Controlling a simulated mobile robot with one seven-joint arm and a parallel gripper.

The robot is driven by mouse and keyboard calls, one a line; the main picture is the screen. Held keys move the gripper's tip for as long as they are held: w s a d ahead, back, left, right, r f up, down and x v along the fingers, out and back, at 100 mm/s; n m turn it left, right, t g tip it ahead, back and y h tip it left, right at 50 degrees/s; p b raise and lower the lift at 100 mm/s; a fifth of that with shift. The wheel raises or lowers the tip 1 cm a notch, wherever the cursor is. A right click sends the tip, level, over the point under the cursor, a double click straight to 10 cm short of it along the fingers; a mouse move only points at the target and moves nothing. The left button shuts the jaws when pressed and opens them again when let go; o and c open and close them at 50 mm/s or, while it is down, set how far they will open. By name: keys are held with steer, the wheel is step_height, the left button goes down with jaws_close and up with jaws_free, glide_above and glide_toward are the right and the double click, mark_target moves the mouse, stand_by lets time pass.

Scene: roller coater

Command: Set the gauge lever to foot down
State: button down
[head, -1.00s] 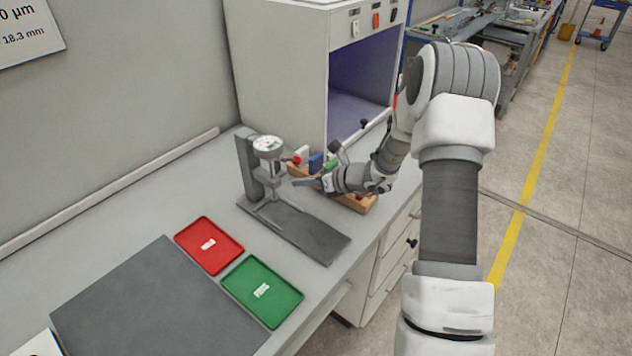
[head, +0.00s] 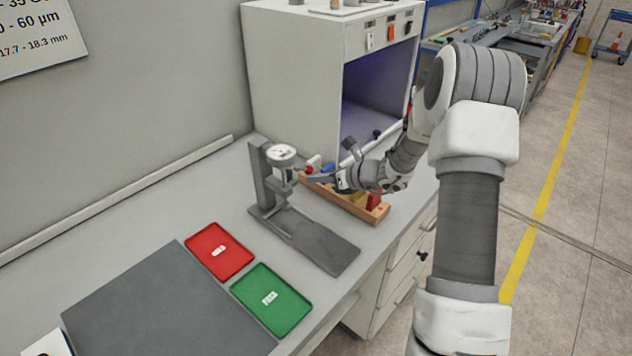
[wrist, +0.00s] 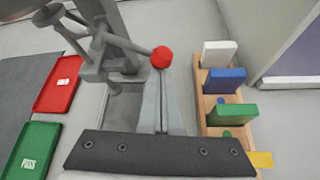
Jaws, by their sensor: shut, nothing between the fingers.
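The dial gauge (head: 282,155) stands upright on its grey stand (head: 262,180) on the bench. Its lever is a grey arm (wrist: 128,43) ending in a red ball knob (wrist: 162,57), sticking out to the right of the gauge. The knob also shows in the head view (head: 309,170). My gripper (wrist: 163,82) is shut and empty, with its fingertips just below the knob in the wrist view. I cannot tell whether they touch it. In the head view my gripper (head: 306,178) is beside the gauge, close to the knob.
A wooden rack (head: 372,212) with white, blue (wrist: 224,80), green (wrist: 232,114) and yellow blocks stands close to the right of my gripper. A red tray (head: 220,262) and a green tray (head: 285,315) lie in front, beside a grey mat (head: 160,310). A cabinet (head: 290,80) stands behind.

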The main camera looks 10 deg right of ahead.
steer(key=shift+w+d+r+n+h+b, duration=0.25)
steer(key=shift+n+h+b, duration=0.15)
steer(key=shift+b, duration=1.1)
step_height(320, 180, up, 7)
steer(key=n+t+h+b, duration=0.4)
steer(key=n+b, duration=0.2)
steer(key=b, duration=1.5)
steer(key=shift+w+d+f+t+b, duration=0.15)
steer(key=shift+w+d+t+b, duration=0.1)
steer(key=shift+d+t+b, duration=0.15)
steer(key=shift+r+p, duration=0.7)
steer(key=shift+r, duration=0.1)
